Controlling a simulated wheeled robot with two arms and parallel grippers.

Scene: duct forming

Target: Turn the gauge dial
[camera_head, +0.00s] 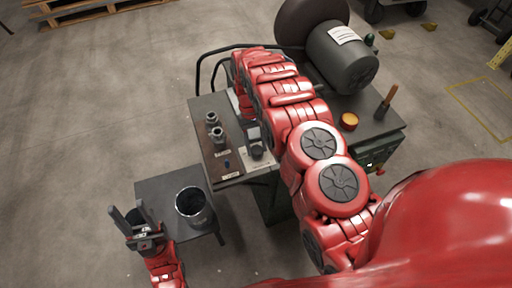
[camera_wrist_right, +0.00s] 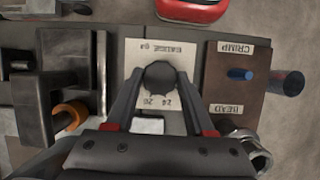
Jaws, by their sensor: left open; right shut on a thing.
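The gauge dial (camera_wrist_right: 160,77) is a dark round knob on a pale plate (camera_wrist_right: 132,55) marked GAUGE with numbers, seen in the right wrist view. My right gripper (camera_wrist_right: 159,86) has its two fingers on either side of the dial and is shut on it. In the head view the dial (camera_head: 257,152) sits at the front of the machine bench, and my right arm hides part of that area. My left gripper (camera_head: 130,213) is open and empty at the lower left, near a small side table. The dial's exact reading cannot be told.
A brown panel (camera_wrist_right: 230,103) marked CRIMP and BEAD with a blue peg lies beside the gauge plate. An orange ring (camera_wrist_right: 70,115) is on the other side. A dark metal cylinder (camera_head: 193,206) stands on the side table (camera_head: 165,185). A large motor (camera_head: 343,57) is at the back.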

